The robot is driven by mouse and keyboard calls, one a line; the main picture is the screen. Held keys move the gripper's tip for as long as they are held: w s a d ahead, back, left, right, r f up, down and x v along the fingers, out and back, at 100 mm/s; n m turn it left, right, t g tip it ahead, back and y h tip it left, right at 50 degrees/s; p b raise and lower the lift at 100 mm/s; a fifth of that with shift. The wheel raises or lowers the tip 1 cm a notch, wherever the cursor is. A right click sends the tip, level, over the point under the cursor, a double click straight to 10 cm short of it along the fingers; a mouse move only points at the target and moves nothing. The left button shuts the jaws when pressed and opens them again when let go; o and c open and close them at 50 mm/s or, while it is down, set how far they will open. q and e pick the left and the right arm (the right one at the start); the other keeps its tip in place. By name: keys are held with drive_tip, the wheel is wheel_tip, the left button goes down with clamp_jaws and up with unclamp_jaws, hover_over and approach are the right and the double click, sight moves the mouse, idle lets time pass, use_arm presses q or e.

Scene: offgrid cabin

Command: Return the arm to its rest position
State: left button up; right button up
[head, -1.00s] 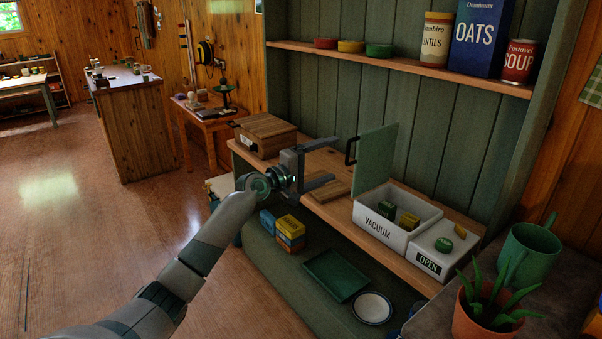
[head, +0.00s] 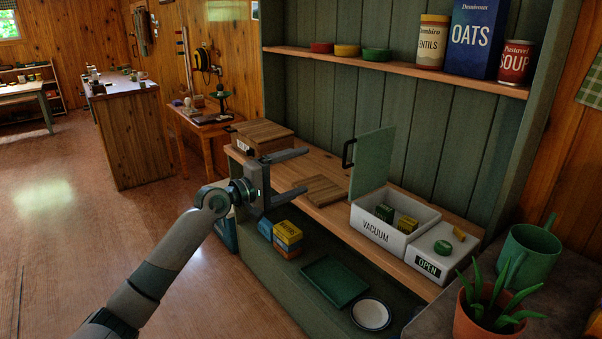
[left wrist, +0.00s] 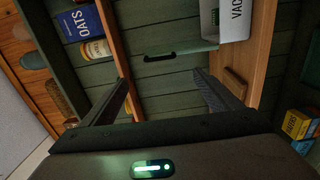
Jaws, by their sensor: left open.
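My left gripper (head: 305,171) is open and empty in the head view, in front of the middle shelf's left part. Its arm comes in from the lower left. In the left wrist view its two fingers (left wrist: 165,95) stand wide apart with nothing between them, facing the green back boards. My right gripper is in neither view.
A wooden box (head: 262,136) sits on the shelf's left end. A wooden board (head: 325,190), an upright green panel with a black handle (head: 374,170) and a VACUUM bin (head: 383,232) stand right of it. Stacked small boxes (head: 287,239) and a green tray (head: 335,281) lie below.

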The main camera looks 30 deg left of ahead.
use_arm(q)
wheel_tip(320, 180, down, 33)
drive_tip(key=s+d+m+g+y, duration=0.1)
drive_tip(key=s+m+g+y, duration=0.1)
drive_tip(key=s+g+y, duration=0.15)
drive_tip(key=s+d+f+m+g+y, duration=0.1)
drive_tip(key=s+d+f+m, duration=0.1)
drive_tip(key=s+f, duration=0.35)
drive_tip(key=s+d+f+m+g, duration=0.1)
drive_tip(key=s+d+f, duration=0.1)
drive_tip(key=f, duration=0.7)
drive_tip(key=s+d+f+m+g+y, duration=0.1)
drive_tip(key=s+d+f+m, duration=0.2)
drive_tip(key=f, duration=0.4)
drive_tip(key=s+d+f+m+g, duration=0.1)
drive_tip(key=s+d+f+m, duration=0.1)
drive_tip(key=s+d+f, duration=0.4)
drive_tip(key=s+d+f+m+g, duration=0.1)
drive_tip(key=s+d+f+m, duration=0.2)
drive_tip(key=s, duration=1.2)
drive_tip(key=s+d+f+m+g+h, duration=0.1)
drive_tip(key=s+d+f+m, duration=0.2)
drive_tip(key=s+d+f, duration=0.7)
wheel_tip(320, 180, down, 2)
drive_tip(key=shift+s+g, duration=0.35)
